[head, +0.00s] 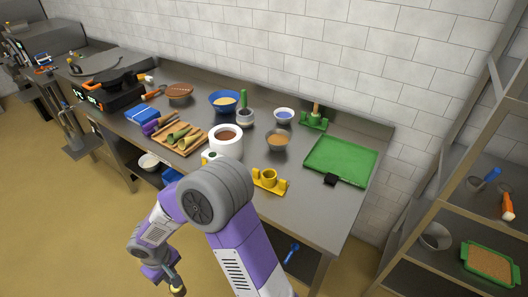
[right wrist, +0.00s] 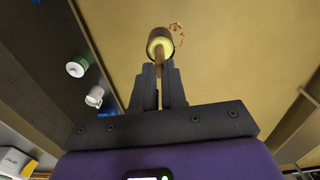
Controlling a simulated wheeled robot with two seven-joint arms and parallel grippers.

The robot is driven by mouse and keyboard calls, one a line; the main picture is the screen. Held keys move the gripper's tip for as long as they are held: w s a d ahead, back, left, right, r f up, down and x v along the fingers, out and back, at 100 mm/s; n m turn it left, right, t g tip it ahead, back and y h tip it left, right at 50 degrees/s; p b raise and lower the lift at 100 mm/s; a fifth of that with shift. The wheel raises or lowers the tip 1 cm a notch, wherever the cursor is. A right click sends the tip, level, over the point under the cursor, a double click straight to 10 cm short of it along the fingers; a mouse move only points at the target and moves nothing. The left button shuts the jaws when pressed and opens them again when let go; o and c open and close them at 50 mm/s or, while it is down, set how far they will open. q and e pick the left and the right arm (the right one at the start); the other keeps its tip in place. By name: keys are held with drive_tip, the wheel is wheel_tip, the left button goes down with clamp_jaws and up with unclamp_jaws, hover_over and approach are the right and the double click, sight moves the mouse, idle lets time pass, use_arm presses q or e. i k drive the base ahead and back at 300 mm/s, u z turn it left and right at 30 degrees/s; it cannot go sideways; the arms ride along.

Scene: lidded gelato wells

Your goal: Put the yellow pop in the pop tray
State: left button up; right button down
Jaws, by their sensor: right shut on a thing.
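The yellow pop (right wrist: 159,44) shows in the right wrist view as a short yellow and brown piece on a brown stick. My right gripper (right wrist: 159,78) is shut on its stick, and the pop points away from the jaws above the yellow floor. In the head view my right gripper (head: 173,281) is low at the bottom, in front of the counter, with the yellow pop (head: 178,291) at its tip. A flat green tray (head: 340,160) lies at the right end of the counter; I cannot tell if it is the pop tray. My left gripper is not in view.
The counter holds a yellow stand (head: 269,180), a green stand (head: 314,122), a white pot (head: 226,143), a wooden tray of cones (head: 181,139) and several bowls. A shelf rack (head: 433,215) stands at the right.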

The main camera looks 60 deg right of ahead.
sight(344, 170)
drive_tip(key=z, duration=1.2)
